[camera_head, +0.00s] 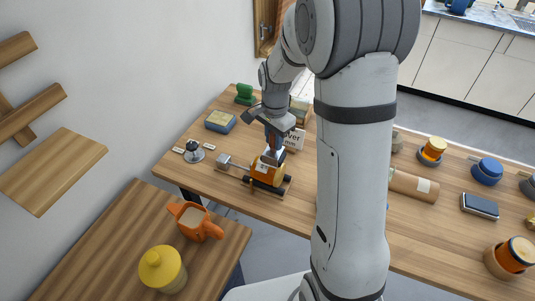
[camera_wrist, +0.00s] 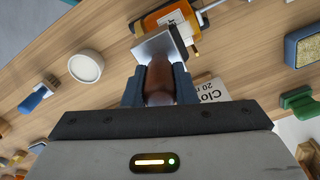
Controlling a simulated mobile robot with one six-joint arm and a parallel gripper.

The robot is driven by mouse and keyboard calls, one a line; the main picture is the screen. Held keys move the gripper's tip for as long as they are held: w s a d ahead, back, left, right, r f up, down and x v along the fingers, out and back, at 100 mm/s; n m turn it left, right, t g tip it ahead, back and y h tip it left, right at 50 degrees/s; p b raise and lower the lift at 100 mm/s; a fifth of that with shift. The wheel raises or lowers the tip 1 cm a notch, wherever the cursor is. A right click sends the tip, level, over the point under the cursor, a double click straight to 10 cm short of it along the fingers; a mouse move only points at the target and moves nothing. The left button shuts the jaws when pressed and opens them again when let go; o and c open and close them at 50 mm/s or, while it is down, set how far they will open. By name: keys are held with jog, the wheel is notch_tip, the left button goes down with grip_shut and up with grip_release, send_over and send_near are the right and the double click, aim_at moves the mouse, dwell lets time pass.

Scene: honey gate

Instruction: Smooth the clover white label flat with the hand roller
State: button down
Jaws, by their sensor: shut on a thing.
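My gripper (camera_head: 272,143) reaches down over the back left of the long table. In the wrist view its fingers (camera_wrist: 158,88) are shut on the reddish-brown handle of a tool with a broad grey head, which I take to be the hand roller (camera_wrist: 160,47). An amber honey jar (camera_head: 265,170) lies on a dark stand just below the gripper. In the wrist view the jar (camera_wrist: 186,24) is right beyond the grey head. I cannot tell whether they touch. A white label patch on the jar is partly visible; its flatness cannot be told.
A white "Clover" sign (camera_head: 294,139) stands close behind the gripper. A sponge in a blue dish (camera_head: 220,122) and a green object (camera_head: 245,94) are at the back left.

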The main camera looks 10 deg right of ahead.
jog(key=shift+r+p, duration=1.7)
jog(key=shift+r, duration=0.9)
jog(key=shift+f, duration=0.15)
